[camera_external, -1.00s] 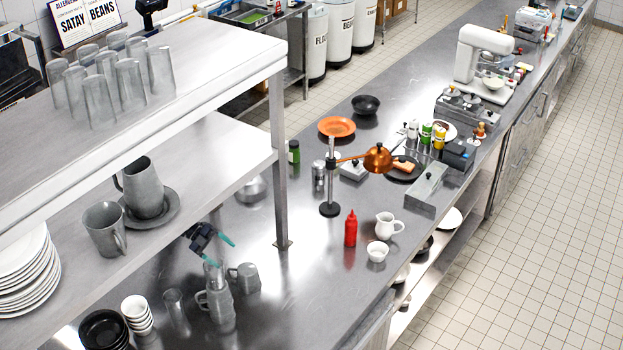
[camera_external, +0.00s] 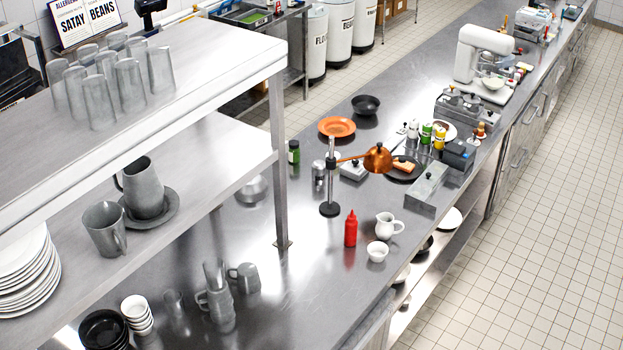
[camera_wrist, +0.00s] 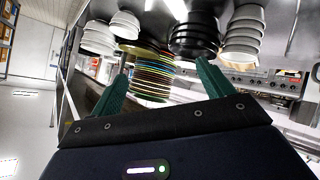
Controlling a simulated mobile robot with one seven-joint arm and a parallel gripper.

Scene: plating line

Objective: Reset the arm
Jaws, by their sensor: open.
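My gripper (camera_wrist: 162,68) shows in the wrist view with its two green fingers spread wide apart. Nothing is held between them. A stack of plates with many-coloured rims (camera_wrist: 148,62) shows beyond the gap between the fingers, apart from them. The arm and gripper are out of sight in the external view, where the shelf unit (camera_external: 180,180) covers part of the counter.
In the wrist view, black bowls (camera_wrist: 195,38) and white bowls (camera_wrist: 243,35) are stacked beyond the fingers. In the external view, metal mugs (camera_external: 244,277) stand below the shelf.

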